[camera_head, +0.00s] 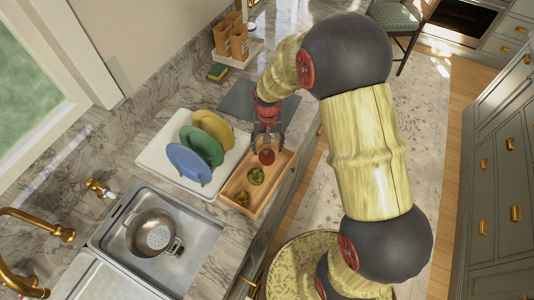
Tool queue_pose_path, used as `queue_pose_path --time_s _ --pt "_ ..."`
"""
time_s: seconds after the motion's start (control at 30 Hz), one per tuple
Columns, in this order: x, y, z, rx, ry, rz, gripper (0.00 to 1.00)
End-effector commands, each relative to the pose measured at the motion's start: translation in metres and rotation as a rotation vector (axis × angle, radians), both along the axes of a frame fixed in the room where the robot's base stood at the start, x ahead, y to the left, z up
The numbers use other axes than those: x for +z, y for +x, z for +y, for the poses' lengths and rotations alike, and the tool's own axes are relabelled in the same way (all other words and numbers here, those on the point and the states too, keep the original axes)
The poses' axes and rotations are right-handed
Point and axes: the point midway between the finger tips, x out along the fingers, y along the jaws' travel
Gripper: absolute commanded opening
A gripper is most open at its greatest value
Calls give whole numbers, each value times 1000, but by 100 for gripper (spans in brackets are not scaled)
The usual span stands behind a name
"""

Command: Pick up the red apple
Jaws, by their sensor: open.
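A red apple (267,156) sits at the far end of a shallow wooden tray (238,208) on the counter. Two greenish fruits (255,176) lie in the same tray, nearer to me. My gripper (267,148) points down over the far end of the tray, with its fingers spread to either side just above the apple. It is open and holds nothing. I cannot tell whether a finger touches the apple.
A white rack with blue, green and yellow plates (205,143) stands just left of the tray. A sink with a metal colander (152,233) is at the lower left. Brown containers (230,40) stand at the back. A dark board (240,102) lies beyond the tray.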

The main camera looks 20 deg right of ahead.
Motion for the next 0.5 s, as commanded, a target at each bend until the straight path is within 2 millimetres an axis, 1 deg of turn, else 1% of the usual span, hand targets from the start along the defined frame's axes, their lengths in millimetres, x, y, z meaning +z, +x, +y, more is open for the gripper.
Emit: queue_pose_path --time_s 0.03,0.1,0.27,0.33,0.5 --pt "-7 -1 0 0 0 2 57" --pt "-14 -1 0 0 0 2 57" --pt "-25 0 1 1 0 1 57" --pt "-32 0 1 1 0 2 57" --pt "-57 2 3 1 0 1 57"
